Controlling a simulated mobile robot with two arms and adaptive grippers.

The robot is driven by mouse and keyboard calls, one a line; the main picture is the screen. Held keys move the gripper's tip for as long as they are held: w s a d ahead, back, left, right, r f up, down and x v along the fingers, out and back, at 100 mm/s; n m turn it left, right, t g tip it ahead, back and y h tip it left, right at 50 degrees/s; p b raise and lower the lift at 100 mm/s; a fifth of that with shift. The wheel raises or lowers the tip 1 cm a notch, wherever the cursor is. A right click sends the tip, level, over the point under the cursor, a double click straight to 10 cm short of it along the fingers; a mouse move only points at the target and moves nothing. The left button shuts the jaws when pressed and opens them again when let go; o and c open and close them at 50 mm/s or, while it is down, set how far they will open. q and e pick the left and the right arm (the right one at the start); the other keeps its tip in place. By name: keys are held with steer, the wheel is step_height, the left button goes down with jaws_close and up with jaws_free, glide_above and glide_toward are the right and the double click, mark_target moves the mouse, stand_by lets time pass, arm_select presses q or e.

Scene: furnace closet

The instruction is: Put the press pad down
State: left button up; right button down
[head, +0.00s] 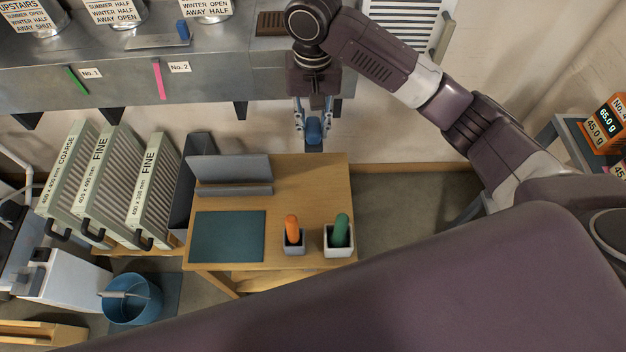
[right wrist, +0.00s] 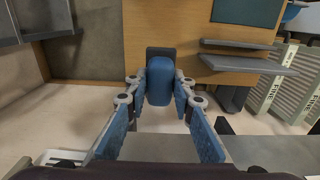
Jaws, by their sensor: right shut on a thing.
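My right gripper (head: 314,125) is shut on the press pad, seen in the head view as a blue grip (head: 314,131) with a dark plate (head: 314,148) below. In the right wrist view the blue grip (right wrist: 160,82) sits between the two blue fingers of the right gripper (right wrist: 160,88), with the dark plate (right wrist: 160,52) beyond it. The pad appears at the far edge of the wooden table (head: 305,185). I cannot tell whether it touches the tabletop. My left gripper is not in view.
The table holds a grey stand (head: 230,172), a teal mat (head: 228,237), and two small pots with an orange handle (head: 292,230) and a green handle (head: 341,230). The table's far right area is clear. Filters (head: 105,185) stand left; a metal duct (head: 130,75) runs behind.

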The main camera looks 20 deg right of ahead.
step_height(320, 180, down, 20)
steer(key=shift+r+b, duration=0.1)
steer(key=shift+b, duration=0.2)
steer(key=shift+f, duration=0.2)
steer(key=c, duration=1.7)
jaws_free()
steer(key=shift+o, duration=0.2)
step_height(320, 180, up, 12)
steer(key=shift+r, duration=0.2)
steer(key=shift+f, duration=0.1)
